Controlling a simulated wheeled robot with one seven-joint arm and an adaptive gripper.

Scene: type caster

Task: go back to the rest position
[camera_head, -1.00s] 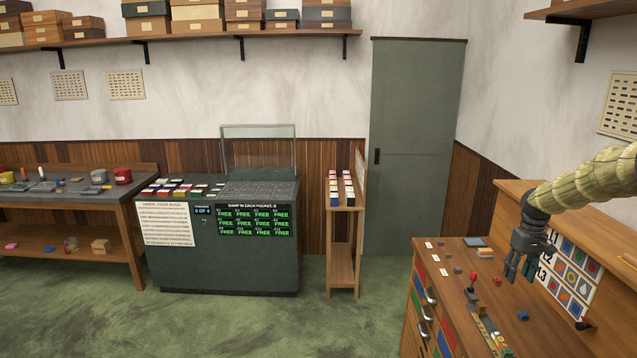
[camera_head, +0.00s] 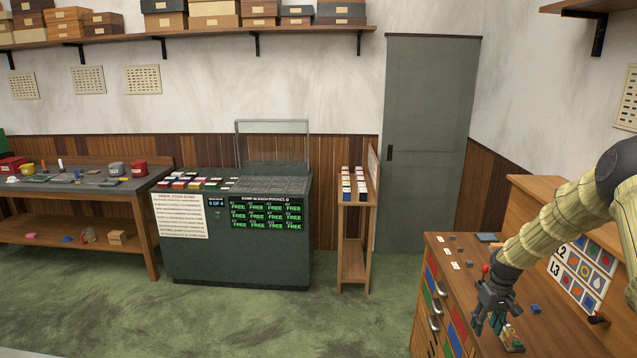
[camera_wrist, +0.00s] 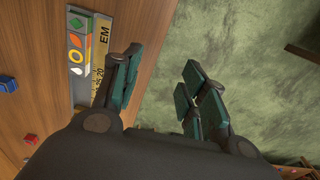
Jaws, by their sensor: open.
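My gripper (camera_head: 488,322) hangs over the front left part of the wooden cabinet top (camera_head: 560,325) at the right, pointing down. Its teal fingers stand apart with nothing between them. In the wrist view my gripper (camera_wrist: 158,92) is open and empty, with one finger over the wood and the other over the green floor (camera_wrist: 250,60). Beside the left finger lies a metal strip with coloured symbols (camera_wrist: 77,50) and a brass ruler-like bar (camera_wrist: 98,45).
A symbol board (camera_head: 582,270) stands behind the cabinet top. A blue block (camera_head: 535,309) lies on it. A dark green cabinet (camera_head: 235,255), a narrow wooden stand (camera_head: 353,245) and a workbench (camera_head: 80,190) line the back wall. Open floor (camera_head: 300,325) lies between.

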